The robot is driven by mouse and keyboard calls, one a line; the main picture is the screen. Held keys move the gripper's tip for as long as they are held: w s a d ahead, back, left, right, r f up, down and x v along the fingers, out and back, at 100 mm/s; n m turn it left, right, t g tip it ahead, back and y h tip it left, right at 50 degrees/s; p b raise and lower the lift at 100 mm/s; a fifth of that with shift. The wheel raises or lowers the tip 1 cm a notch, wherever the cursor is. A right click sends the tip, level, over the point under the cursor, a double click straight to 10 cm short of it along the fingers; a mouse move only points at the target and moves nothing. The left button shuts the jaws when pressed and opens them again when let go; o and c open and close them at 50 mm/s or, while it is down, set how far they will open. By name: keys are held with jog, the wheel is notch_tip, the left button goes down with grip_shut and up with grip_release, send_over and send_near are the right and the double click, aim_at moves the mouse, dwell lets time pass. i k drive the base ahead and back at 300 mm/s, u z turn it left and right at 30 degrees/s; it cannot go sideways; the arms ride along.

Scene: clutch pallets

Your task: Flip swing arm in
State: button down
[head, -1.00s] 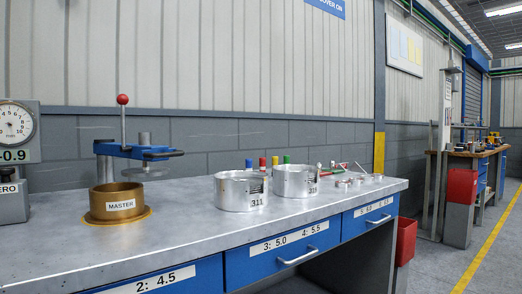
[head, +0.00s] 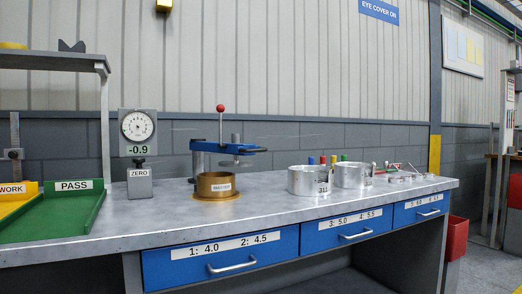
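The blue swing arm (head: 233,150) is on a grey post behind the brass master ring (head: 217,189). It reaches out to the right, and its grey disc (head: 236,163) hangs to the right of and behind the ring's top. A lever with a red ball knob (head: 220,107) stands upright on the arm. The ring sits on a brass base on the bench and carries a label. My gripper is not in view.
A dial gauge (head: 138,127) reading -0.9 stands left of the ring above a ZERO block (head: 139,182). A green PASS tray (head: 60,215) is at the far left. Two silver cylinders (head: 307,180) (head: 349,175) stand on the right. The bench front (head: 270,225) is clear.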

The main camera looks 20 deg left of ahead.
aim_at(235, 148)
jog(key=u, duration=0.85)
jog(key=i, duration=0.25)
